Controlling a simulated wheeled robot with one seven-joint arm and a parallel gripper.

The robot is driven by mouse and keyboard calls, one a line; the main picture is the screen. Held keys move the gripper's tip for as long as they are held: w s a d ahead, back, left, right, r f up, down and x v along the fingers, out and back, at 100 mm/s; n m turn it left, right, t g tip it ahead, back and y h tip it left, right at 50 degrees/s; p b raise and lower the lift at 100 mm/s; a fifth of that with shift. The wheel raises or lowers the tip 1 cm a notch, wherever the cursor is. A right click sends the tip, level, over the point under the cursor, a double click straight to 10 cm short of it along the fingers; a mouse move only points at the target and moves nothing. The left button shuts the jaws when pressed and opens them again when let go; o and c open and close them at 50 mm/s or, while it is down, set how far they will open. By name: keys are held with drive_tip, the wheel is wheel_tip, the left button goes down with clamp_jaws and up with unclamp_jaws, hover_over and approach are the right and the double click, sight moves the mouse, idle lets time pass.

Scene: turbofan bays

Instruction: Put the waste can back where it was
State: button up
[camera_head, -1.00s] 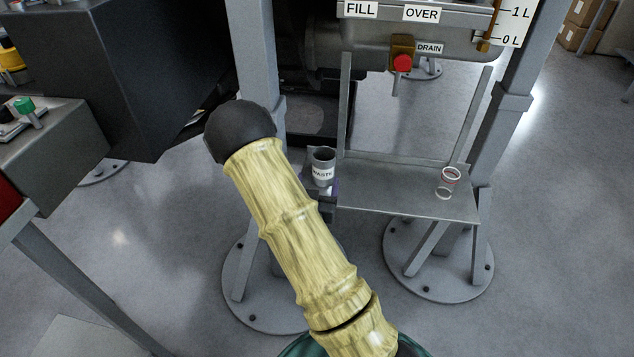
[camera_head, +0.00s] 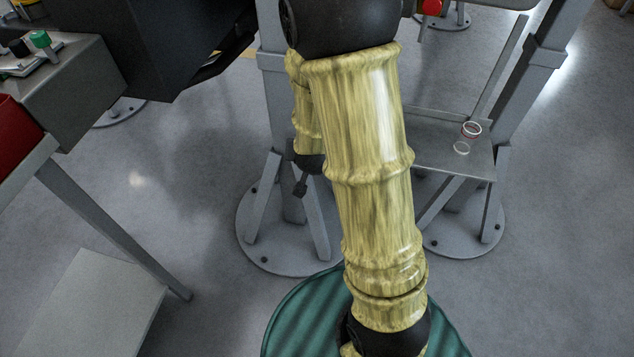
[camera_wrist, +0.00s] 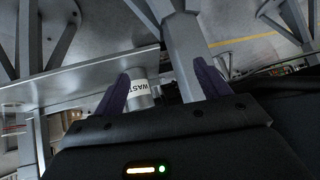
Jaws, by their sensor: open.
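The waste can (camera_wrist: 141,96), a small grey can with a white WASTE label, shows in the wrist view. My gripper (camera_wrist: 162,74) is open, with purple fingers spread on either side of the view. The can appears between them, close to the left finger, which covers part of it. I cannot tell whether they touch or what the can rests on. In the head view my arm hides the can and the gripper fingers.
A metal shelf (camera_head: 440,158) hangs between the stand's legs, with a small clear ring-like cup (camera_head: 468,137) on its right part. The shelf's edge also shows in the wrist view (camera_wrist: 85,80). A grey console (camera_head: 75,90) stands at left. Open floor lies between.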

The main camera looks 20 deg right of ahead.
drive_tip(key=s+a+r+n+g+y, duration=0.1)
drive_tip(key=s+r+n+g, duration=0.1)
drive_tip(key=s, duration=0.5)
drive_tip(key=s+a+r+n+g+y, duration=0.1)
drive_tip(key=s+a+r+n+g, duration=0.1)
drive_tip(key=s, duration=0.5)
drive_tip(key=shift+a+r+n+g, duration=0.25)
drive_tip(key=shift+r+n+g, duration=0.35)
drive_tip(key=shift+g, duration=0.3)
drive_tip(key=shift+w, duration=0.1)
